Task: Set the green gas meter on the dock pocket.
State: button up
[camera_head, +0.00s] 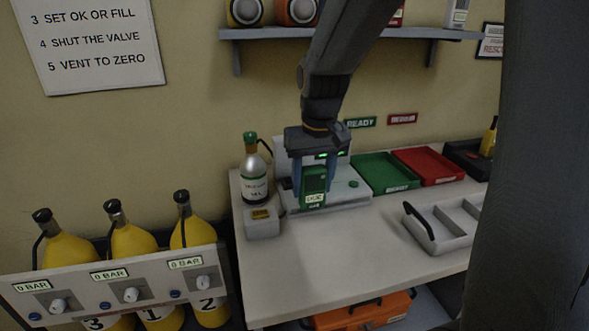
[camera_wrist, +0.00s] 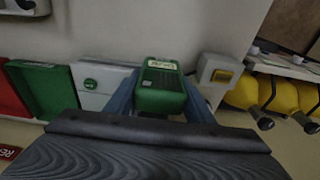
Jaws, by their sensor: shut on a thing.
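The green gas meter (camera_head: 314,182) is upright between the blue fingers of my gripper (camera_head: 313,188), with a pale label on its face. It also shows in the wrist view (camera_wrist: 161,92), with a finger on each side. The white dock (camera_head: 350,194) with a green button lies on the bench below and behind the meter; in the wrist view the dock (camera_wrist: 99,101) shows left of the meter. The meter and my gripper hide the pocket, and I cannot tell whether the meter touches the dock.
A grey bottle with a green cap (camera_head: 254,172) and a small box with a yellow top (camera_head: 262,223) stand close left of the dock. A green tray (camera_head: 384,174) and a red tray (camera_head: 428,166) lie right. The front of the bench (camera_head: 340,255) is clear.

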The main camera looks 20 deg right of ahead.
jog(key=shift+w+f+p, duration=0.6)
jog(key=shift+w+p, duration=0.15)
jog(key=shift+w, duration=1.6)
jog(key=shift+w+f+p, duration=0.55)
jog(key=shift+w+p, duration=0.15)
jog(key=shift+w, duration=1.65)
jog(key=shift+w+f+p, duration=0.6)
jog(key=shift+w+p, duration=0.15)
jog(key=shift+w, duration=1.6)
jog(key=o, duration=1.2)
jog(key=shift+f, duration=0.15)
notch_tip(320, 180, up, 12)
jog(key=s+b, duration=0.2)
jog(key=b, duration=0.1)
jog(key=shift+g, duration=0.4)
jog(key=s+f, duration=0.5)
jog(key=s, duration=0.3)
jog(key=s+f, duration=0.4)
jog(key=s, duration=0.5)
jog(key=s+f, duration=0.5)
jog(key=s, duration=0.4)
jog(key=shift+f, duration=0.3)
